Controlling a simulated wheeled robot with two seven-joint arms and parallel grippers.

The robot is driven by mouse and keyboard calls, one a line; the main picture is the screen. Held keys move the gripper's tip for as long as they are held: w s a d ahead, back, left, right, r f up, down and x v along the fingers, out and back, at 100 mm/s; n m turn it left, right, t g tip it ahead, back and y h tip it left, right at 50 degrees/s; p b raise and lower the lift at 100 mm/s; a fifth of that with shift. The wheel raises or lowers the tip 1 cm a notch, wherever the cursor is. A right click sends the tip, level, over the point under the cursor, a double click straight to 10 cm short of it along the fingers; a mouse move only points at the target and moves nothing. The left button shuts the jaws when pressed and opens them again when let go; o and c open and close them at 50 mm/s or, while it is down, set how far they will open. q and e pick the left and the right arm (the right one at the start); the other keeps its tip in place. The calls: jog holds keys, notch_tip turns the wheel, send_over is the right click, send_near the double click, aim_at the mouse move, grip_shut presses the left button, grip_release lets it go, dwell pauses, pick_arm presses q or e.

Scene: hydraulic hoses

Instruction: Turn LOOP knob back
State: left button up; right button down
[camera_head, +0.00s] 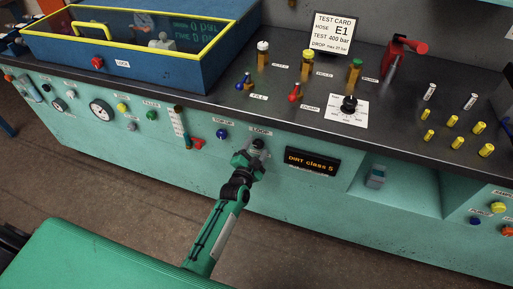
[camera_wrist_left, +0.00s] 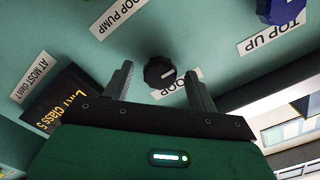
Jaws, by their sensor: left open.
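The LOOP knob is a small black round knob (camera_wrist_left: 159,72) with a white pointer line, on the green panel front. Its partly hidden LOOP label (camera_wrist_left: 180,86) shows beside it in the left wrist view. My left gripper (camera_wrist_left: 160,76) is open, with one finger on each side of the knob in that view. I cannot tell whether the fingertips reach around it or stop short. In the head view my left gripper (camera_head: 252,153) is at the panel below the LOOP label (camera_head: 261,132) and largely covers the knob. My right gripper is not in view.
A blue TOP UP knob (camera_head: 221,134) sits left of the LOOP knob. A display (camera_head: 312,161) reading "DIRT class 5" is to its right. Above, the dark bench top (camera_head: 215,110) carries valves and a test card (camera_head: 333,33). A recess (camera_head: 400,190) opens farther right.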

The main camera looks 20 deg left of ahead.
pick_arm(q)
jog(key=shift+w, duration=0.35)
jog(key=shift+c, duration=0.5)
jog(key=c, duration=0.9)
